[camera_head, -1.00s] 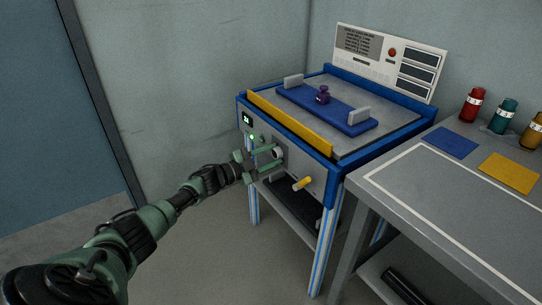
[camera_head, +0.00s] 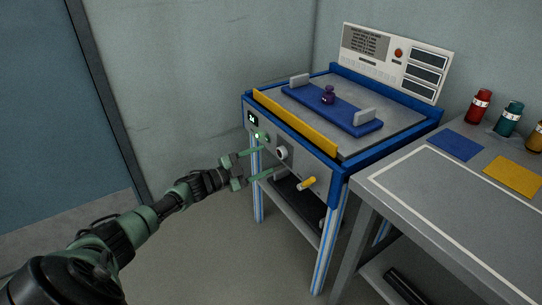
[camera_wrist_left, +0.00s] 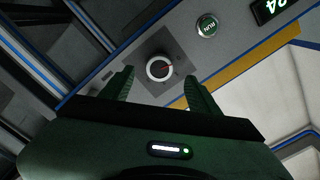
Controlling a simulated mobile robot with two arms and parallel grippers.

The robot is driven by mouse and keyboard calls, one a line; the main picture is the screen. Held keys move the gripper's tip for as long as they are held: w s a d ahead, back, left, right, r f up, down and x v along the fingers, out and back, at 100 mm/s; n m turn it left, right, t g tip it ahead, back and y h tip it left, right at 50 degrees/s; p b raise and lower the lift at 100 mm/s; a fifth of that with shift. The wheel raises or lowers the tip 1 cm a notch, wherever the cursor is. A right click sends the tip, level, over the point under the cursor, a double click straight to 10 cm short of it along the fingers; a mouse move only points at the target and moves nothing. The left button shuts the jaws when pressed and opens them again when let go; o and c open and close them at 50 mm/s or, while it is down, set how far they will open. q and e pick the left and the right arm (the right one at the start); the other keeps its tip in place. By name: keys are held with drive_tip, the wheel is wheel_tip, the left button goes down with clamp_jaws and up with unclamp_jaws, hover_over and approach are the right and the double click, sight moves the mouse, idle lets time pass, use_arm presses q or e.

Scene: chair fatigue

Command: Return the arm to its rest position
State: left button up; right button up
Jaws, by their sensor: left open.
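My left gripper (camera_head: 264,163) is open and empty in front of the test machine's front panel, a little apart from the round knob (camera_head: 282,153). In the left wrist view the same knob (camera_wrist_left: 159,69) sits between and beyond the two spread fingers (camera_wrist_left: 160,92), with a clear gap. A green RUN button (camera_wrist_left: 207,26) and a lit display (camera_wrist_left: 272,8) are on the panel near it. My right gripper is not in view.
A yellow-tipped lever (camera_head: 307,183) sticks out of the machine's front, right of the gripper. A grey table (camera_head: 440,215) with red (camera_head: 478,106) and teal (camera_head: 509,119) bottles stands at right. The floor at left is open.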

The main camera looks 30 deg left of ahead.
use_arm(q)
drive_tip(key=shift+v, duration=1.1)
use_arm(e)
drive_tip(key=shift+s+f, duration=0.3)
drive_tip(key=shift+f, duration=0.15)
